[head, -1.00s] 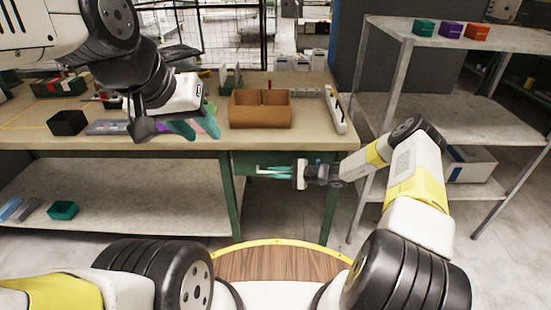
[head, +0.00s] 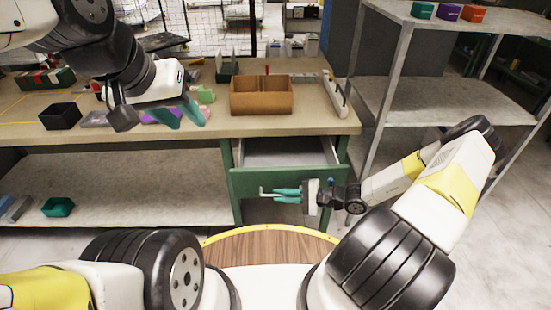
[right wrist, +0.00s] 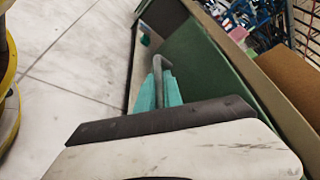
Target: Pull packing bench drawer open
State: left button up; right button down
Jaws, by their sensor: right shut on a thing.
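The packing bench (head: 190,138) has a green drawer (head: 250,182) under the right end of its top. The drawer stands pulled out, and its grey inside (head: 287,150) shows in the head view. My right gripper (head: 278,193) is shut on the drawer's grey bar handle (head: 262,191), in front of the drawer face. In the right wrist view the teal fingers (right wrist: 160,92) close around the handle (right wrist: 160,66) beside the green drawer front (right wrist: 205,75). My left gripper (head: 183,115) hangs over the left part of the bench top, its teal fingers partly overlapping each other.
A cardboard box (head: 261,110), a black bin (head: 60,116) and a white power strip (head: 336,98) sit on the bench top. A teal bin (head: 57,207) is on the lower shelf. A grey rack (head: 410,98) stands to the right, near my right arm.

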jog(key=s, duration=1)
jog(key=c, duration=1.8)
grip_release()
jog(key=shift+o, duration=0.2)
jog(key=shift+d, duration=0.1)
jog(key=v, duration=0.7)
jog(key=shift+d, duration=0.3)
jog(key=shift+s+r, duration=0.1)
